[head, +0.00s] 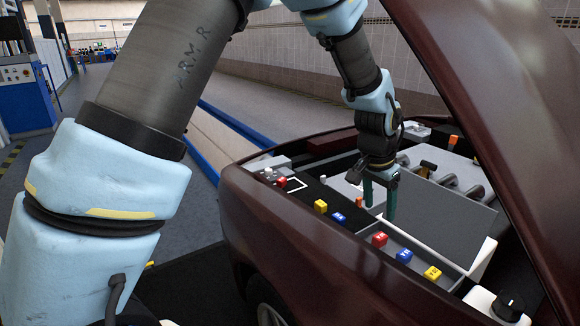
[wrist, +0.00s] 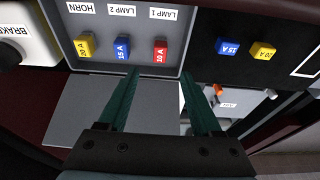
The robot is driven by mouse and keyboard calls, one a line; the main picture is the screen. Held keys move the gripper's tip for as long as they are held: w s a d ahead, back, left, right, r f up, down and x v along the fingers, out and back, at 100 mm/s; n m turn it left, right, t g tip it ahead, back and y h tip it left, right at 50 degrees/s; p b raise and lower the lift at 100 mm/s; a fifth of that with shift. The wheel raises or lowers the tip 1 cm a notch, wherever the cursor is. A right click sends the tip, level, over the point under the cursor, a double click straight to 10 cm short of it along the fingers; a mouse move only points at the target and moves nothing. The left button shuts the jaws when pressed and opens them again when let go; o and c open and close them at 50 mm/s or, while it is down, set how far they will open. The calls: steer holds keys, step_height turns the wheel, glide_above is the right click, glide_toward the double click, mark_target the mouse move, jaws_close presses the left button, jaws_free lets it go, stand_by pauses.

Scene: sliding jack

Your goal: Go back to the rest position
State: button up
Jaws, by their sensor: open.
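My gripper (head: 379,198) hangs below my arm over the open engine bay of a dark red car (head: 300,230). Its two green fingers are apart with nothing between them. In the wrist view the fingers of my gripper (wrist: 157,95) point toward a grey fuse panel (wrist: 140,58). That panel holds a yellow fuse (wrist: 85,45), a blue fuse (wrist: 122,47) and a red fuse (wrist: 161,50), beside the labels HORN, LAMP 2 and LAMP 1. The fingertips appear apart from the fuses.
A loose-looking blue fuse (head: 339,218) and yellow fuse (head: 320,206) sit left of the panel, with a red fuse (head: 281,182) farther left. The raised hood (head: 450,70) rises close on the right. A blue cabinet (head: 27,98) stands at far left. Open floor lies beyond the car.

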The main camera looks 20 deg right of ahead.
steer(key=w+a+r+n, duration=0.1)
steer(key=w+a+n, duration=0.15)
steer(key=a, duration=0.45)
steer(key=w+a+r+n+y, duration=0.1)
steer(key=w+a, duration=0.3)
steer(key=a, duration=0.3)
steer(key=w+a+r+n, duration=0.1)
steer(key=w+a+n, duration=0.1)
steer(key=w+a, duration=0.35)
steer(key=s+a+n, duration=0.3)
steer(key=a+n, duration=0.1)
steer(key=a, duration=0.9)
steer(key=s+a+n+y, duration=0.1)
steer(key=s+a+n, duration=0.3)
steer(key=a, duration=0.9)
steer(key=shift+s+a+r+t+y, duration=0.15)
steer(key=shift+a+r+t+y, duration=0.15)
steer(key=shift+t, duration=0.1)
steer(key=shift+d, duration=0.1)
steer(key=shift+c, duration=0.2)
